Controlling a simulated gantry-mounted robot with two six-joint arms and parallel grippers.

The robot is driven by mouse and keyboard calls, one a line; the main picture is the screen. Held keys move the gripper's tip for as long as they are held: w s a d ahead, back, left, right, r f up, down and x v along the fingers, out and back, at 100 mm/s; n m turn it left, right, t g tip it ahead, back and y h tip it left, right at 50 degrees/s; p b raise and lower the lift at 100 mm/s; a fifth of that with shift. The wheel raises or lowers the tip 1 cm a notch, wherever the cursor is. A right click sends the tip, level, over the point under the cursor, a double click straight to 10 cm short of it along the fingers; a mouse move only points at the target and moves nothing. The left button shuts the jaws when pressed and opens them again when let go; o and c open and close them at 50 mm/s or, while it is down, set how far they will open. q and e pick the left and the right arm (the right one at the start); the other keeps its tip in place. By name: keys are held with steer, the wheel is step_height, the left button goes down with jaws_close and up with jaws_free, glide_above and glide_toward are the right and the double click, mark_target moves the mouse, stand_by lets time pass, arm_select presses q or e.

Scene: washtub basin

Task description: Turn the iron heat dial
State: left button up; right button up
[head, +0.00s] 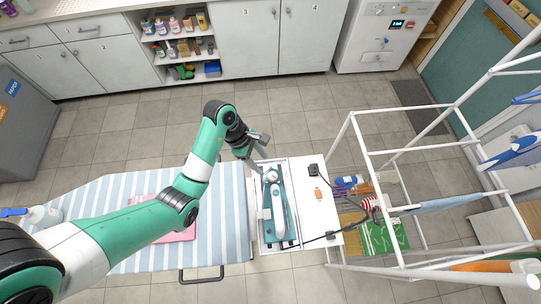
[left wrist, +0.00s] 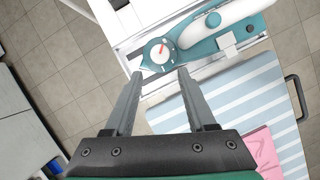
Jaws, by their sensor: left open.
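The teal and white iron (head: 280,218) lies on a tray-like rest (head: 262,247) at the right end of the ironing board. Its round white heat dial (head: 271,176), with a red pointer mark, faces up near the iron's far end. In the left wrist view the dial (left wrist: 160,53) sits just beyond and between the two fingertips. My left gripper (head: 257,170) is open and empty, close to the dial; the fingers look apart from it. My right gripper is in neither view.
The striped ironing board (head: 225,205) holds a folded pink cloth (head: 176,236). A black plug or socket (head: 314,170) with a cord lies right of the iron. A white rack frame (head: 368,150) stands at the right.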

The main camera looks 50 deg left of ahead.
mark_target(272, 176)
arm_select(q)
steer(key=b+x, duration=0.1)
steer(key=x, duration=0.8)
steer(key=shift+f, duration=0.1)
jaws_close()
